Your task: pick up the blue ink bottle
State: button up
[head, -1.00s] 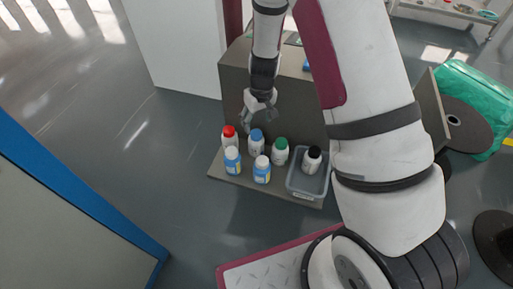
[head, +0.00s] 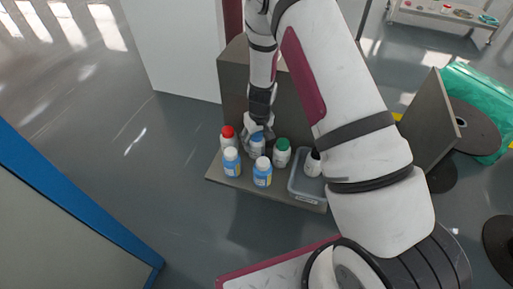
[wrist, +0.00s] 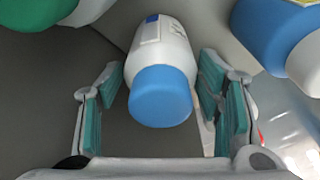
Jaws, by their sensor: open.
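The blue ink bottle, white with a blue cap, stands on the shelf in the head view (head: 257,147), in the back row between the red-capped and green-capped bottles. In the wrist view the blue-capped bottle (wrist: 160,92) lies between my two teal-padded fingers, with a gap on each side. My gripper (head: 257,132) is lowered over this bottle in the head view and partly hides it. In the wrist view my gripper (wrist: 165,108) is open and holds nothing.
A red-capped bottle (head: 227,138) stands close on the left and a green-capped one (head: 281,153) on the right. Two blue bottles with white caps (head: 232,161) (head: 262,172) stand in front.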

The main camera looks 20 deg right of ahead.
jog(key=shift+w+f, duration=0.1)
jog(key=shift+f, duration=0.8)
jog(key=shift+r, duration=0.1)
jog(key=c, duration=1.1)
jog(key=shift+r, duration=0.15)
